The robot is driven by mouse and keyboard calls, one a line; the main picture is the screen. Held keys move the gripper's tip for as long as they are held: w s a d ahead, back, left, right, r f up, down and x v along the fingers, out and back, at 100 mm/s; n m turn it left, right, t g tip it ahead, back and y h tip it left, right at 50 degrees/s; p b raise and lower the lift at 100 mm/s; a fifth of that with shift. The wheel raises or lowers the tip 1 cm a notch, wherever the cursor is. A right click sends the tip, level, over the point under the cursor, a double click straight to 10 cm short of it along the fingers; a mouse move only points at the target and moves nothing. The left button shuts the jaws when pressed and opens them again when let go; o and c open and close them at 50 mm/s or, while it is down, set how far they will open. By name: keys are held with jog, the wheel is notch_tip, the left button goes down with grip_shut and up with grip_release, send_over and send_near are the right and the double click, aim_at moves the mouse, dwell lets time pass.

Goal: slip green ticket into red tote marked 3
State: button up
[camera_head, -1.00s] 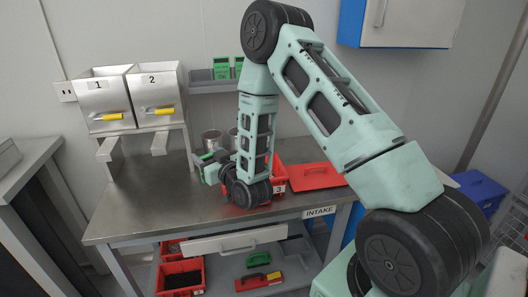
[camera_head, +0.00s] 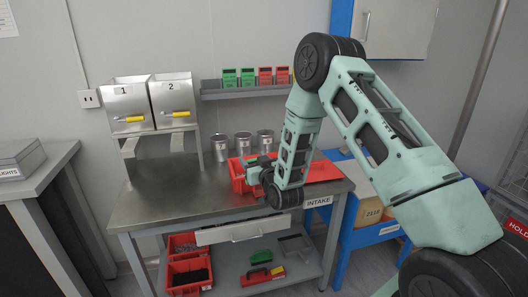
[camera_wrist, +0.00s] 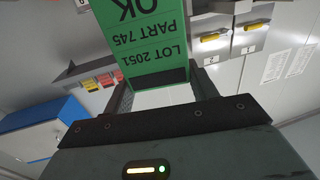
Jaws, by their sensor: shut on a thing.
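My gripper (camera_head: 258,166) is shut on a green ticket (camera_wrist: 145,45), which fills the top middle of the wrist view. Its face reads OK, PART 745, LOT 2051, upside down there. In the head view my gripper is over or close to the red tote (camera_head: 237,180) on the steel table. My arm covers much of the tote, and its number is hidden now. I cannot tell whether the ticket is above the tote or inside its rim.
Three metal cups (camera_head: 243,146) stand behind the tote. A flat red piece (camera_head: 323,171) lies to its right. Steel bins 1 (camera_head: 128,100) and 2 (camera_head: 172,100) stand at left. A wall shelf (camera_head: 245,94) holds green and red tickets. The table's left part is clear.

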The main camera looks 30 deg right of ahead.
jog(key=w+d+m+h+b, duration=0.1)
jog(key=w+d+m+h, duration=0.1)
jog(key=w+d, duration=0.55)
notch_tip(320, 180, down, 9)
jog(key=d+b, duration=0.1)
jog(key=b, duration=0.3)
jog(key=shift+s+r, duration=0.15)
jog(key=shift+r, duration=0.05)
dwell(0.3)
jog(key=shift+s+a+g+p, duration=0.1)
jog(key=shift+s+g+p, duration=0.1)
jog(key=shift+g+p, duration=0.35)
dwell(0.6)
jog(key=shift+w+f+b, duration=0.1)
jog(key=shift+f+b, duration=0.05)
jog(key=shift+b, duration=0.75)
dwell(1.2)
jog(key=shift+f+b, duration=1.15)
jog(key=shift+b, duration=0.2)
dwell(1.3)
